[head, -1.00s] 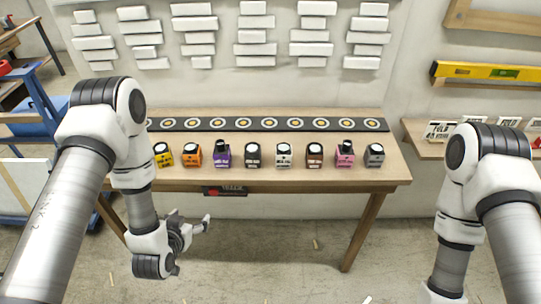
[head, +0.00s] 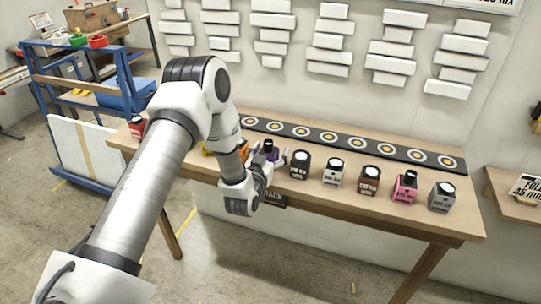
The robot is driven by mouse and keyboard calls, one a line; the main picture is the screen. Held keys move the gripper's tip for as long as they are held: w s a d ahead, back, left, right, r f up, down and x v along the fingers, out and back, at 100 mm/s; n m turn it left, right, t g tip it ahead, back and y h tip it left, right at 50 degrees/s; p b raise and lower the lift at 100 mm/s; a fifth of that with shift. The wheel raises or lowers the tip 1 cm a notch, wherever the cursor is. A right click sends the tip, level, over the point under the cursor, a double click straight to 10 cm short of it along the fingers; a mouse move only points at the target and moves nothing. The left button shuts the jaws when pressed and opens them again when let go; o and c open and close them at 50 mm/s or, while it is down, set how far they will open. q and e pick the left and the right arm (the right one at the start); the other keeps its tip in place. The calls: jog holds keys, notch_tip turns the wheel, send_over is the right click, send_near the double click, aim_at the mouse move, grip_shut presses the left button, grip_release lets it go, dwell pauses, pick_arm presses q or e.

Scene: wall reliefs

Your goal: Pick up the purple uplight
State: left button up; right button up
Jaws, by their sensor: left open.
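The purple uplight (head: 269,147) stands on the wooden table, in a row of similar small uplights. It has a dark round top, and its lower part is hidden behind my left gripper. My left gripper (head: 271,160) is open at the table's front edge, right in front of the purple uplight, with its fingers reaching toward it. I cannot tell whether a finger touches it. My right gripper is out of view.
An orange uplight (head: 244,149) stands close on the left, partly hidden by my arm. A black uplight (head: 300,165) stands close on the right, then white, brown, pink and grey ones. A dark strip with ringed discs (head: 329,138) lies behind the row.

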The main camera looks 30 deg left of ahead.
pick_arm(q)
jog(key=shift+w+a, duration=0.35)
jog(key=shift+w, duration=0.1)
jog(key=shift+d, duration=0.1)
jog(key=c, duration=1.3)
jog(key=shift+c, duration=0.2)
